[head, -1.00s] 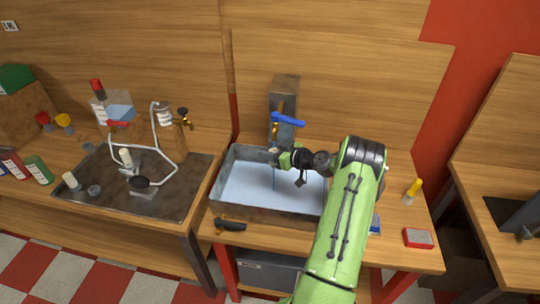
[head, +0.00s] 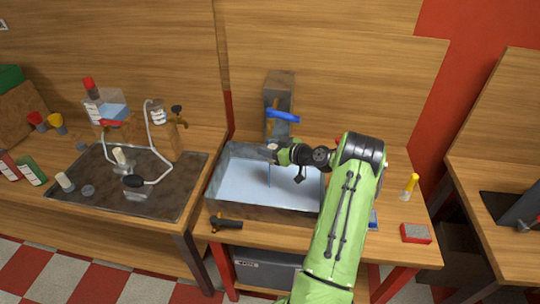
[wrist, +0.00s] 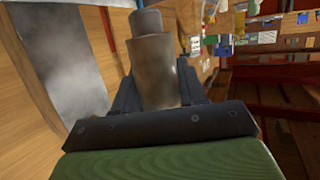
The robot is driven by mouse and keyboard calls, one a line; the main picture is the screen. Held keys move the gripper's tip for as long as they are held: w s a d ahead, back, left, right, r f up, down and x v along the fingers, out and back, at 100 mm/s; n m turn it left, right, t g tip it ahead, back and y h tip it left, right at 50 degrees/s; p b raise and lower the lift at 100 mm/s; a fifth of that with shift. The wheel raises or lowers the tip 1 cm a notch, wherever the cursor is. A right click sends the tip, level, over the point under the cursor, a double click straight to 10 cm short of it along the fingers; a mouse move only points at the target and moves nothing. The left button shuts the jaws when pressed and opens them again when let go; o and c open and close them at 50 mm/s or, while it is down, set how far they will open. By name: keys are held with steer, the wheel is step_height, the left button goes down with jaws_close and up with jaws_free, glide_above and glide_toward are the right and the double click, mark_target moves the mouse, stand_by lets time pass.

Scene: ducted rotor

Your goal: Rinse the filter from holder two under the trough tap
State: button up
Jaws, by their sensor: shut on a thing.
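My gripper (head: 274,151) is over the back part of the metal trough (head: 262,211), just below the tap with the blue lever (head: 283,116). In the wrist view it is shut on the filter (wrist: 158,72), a brownish-grey cylinder with a narrower grey end pointing away from the palm. In the head view the filter is small and mostly hidden by the gripper. A thin blue line like a water stream (head: 269,176) shows below the gripper in the trough. I cannot tell whether water meets the filter.
A dark tray (head: 100,200) with white cylinders and a looped tube is on the left counter. A black-handled tool (head: 226,223) lies in front of the trough. A red box (head: 416,233) and a yellow-topped bottle (head: 410,186) stand to the right.

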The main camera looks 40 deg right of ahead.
steer(key=shift+w+a, duration=0.35)
steer(key=shift+b, duration=0.3)
steer(key=shift+s+d+b, duration=0.45)
steer(key=shift+s+b, duration=0.05)
steer(key=shift+b, duration=0.05)
steer(key=shift+s+a+f+b, duration=0.1)
steer(key=shift+s+a+b, duration=0.3)
steer(key=shift+a, duration=0.05)
steer(key=s+a+b, duration=0.4)
steer(key=a, duration=0.1)
steer(key=shift+s, duration=0.25)
stand_by(0.7)
